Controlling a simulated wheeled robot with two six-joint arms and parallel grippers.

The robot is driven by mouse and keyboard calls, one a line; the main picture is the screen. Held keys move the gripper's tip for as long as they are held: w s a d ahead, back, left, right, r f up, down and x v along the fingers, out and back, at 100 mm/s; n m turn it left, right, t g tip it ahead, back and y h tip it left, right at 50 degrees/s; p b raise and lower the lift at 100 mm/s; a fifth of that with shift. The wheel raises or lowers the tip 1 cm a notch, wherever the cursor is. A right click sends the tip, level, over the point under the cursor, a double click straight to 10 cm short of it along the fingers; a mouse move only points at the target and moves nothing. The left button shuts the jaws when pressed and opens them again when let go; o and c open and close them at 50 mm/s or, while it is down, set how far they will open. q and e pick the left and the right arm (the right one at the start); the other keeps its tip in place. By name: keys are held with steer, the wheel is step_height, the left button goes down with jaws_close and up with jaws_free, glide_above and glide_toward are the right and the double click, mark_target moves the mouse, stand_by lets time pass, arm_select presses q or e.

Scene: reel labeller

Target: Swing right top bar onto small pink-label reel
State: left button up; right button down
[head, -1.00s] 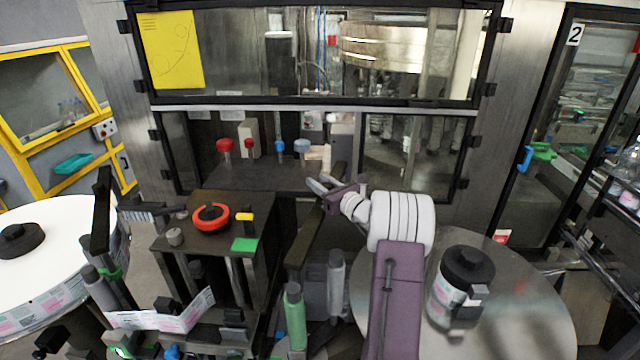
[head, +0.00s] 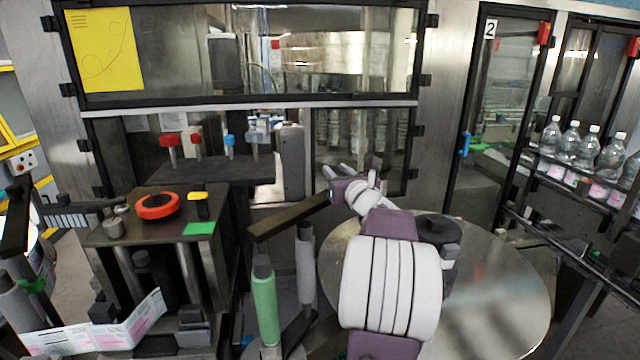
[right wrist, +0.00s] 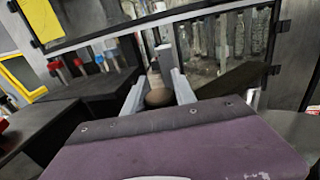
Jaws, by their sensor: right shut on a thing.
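The right top bar (head: 287,216) is a dark flat bar above the grey and green rollers, its right end by my right gripper (head: 338,175). In the right wrist view my right gripper (right wrist: 158,94) has its two pale fingers on either side of a round brownish knob (right wrist: 159,98), shut on it; the bar (right wrist: 235,82) stretches off to the right. The small pink-label reel sits on the right round plate (head: 500,300); its black hub (head: 440,228) shows, but my right arm hides most of its side. My left gripper is out of view.
A dark stand (head: 160,228) with a red-orange ring (head: 157,205) and green patch is left of the bar. A glass-fronted machine (head: 250,60) stands behind. Bottles (head: 590,150) line a conveyor at the right. The plate's right side is clear.

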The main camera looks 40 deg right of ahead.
steer(key=shift+s+d+m+g+h+b, duration=0.1)
steer(key=shift+s+m+g+h+b, duration=0.25)
steer(key=shift+s, duration=0.4)
steer(key=shift+s+d+m+g+h+b, duration=0.15)
steer(key=shift+s+m+h+b, duration=0.1)
steer(key=shift+s+h+b, duration=0.35)
steer(key=shift+s, duration=0.1)
steer(key=c, duration=1.1)
jaws_free()
steer(key=shift+o, duration=0.3)
steer(key=shift+d+f, duration=0.1)
steer(key=shift+d, duration=0.1)
steer(key=v, duration=0.9)
steer(key=shift+b, duration=0.45)
